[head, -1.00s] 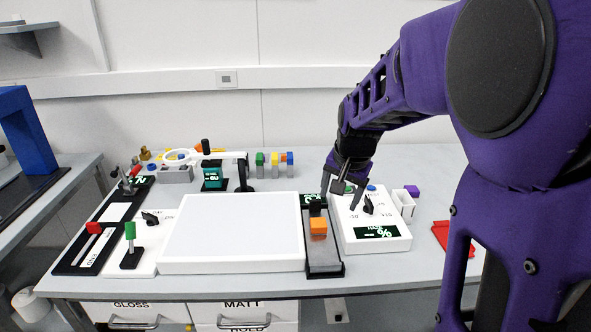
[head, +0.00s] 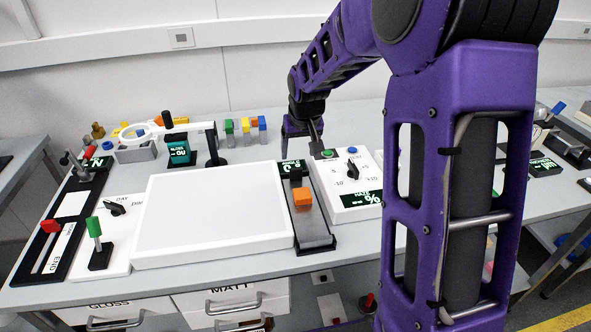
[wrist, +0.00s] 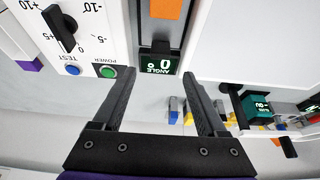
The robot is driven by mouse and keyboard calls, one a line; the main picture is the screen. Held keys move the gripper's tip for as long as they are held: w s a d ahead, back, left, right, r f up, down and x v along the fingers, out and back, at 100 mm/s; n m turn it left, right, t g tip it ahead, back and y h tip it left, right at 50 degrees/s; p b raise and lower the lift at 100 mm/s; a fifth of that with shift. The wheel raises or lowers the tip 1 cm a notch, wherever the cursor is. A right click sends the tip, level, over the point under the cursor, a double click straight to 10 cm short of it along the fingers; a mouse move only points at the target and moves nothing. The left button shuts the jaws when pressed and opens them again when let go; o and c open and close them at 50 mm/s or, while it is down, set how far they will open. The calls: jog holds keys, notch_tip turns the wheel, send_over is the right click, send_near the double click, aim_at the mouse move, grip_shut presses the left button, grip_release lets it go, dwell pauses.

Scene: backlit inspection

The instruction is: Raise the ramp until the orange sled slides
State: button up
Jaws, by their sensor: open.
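The ramp (head: 316,236) is a narrow dark grey board on the table, looking flat. The orange sled (head: 303,199) rests on it toward the far end. It shows in part at the top of the wrist view (wrist: 166,8). A black block (head: 296,177) stands at the ramp's far end, beside the angle display (wrist: 160,65), which reads 0. My gripper (wrist: 160,77) is open and empty, its fingers spread on either side of the display in the wrist view. In the head view my gripper (head: 303,140) is beyond the ramp's far end, apart from the sled.
A white box (head: 345,185) with a knob, green and blue buttons and a display stands right of the ramp. A large white panel (head: 213,210) lies left. A magnifier (head: 143,136) and coloured blocks (head: 246,128) stand behind. My arm hides part of the right side.

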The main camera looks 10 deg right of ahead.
aim_at(296, 169)
jog(key=x, duration=1)
jog(key=shift+w+b, duration=0.1)
jog(key=shift+b, duration=0.2)
jog(key=shift+r, duration=0.1)
jog(key=shift+c, duration=0.2)
grip_shut()
dwell(0.6)
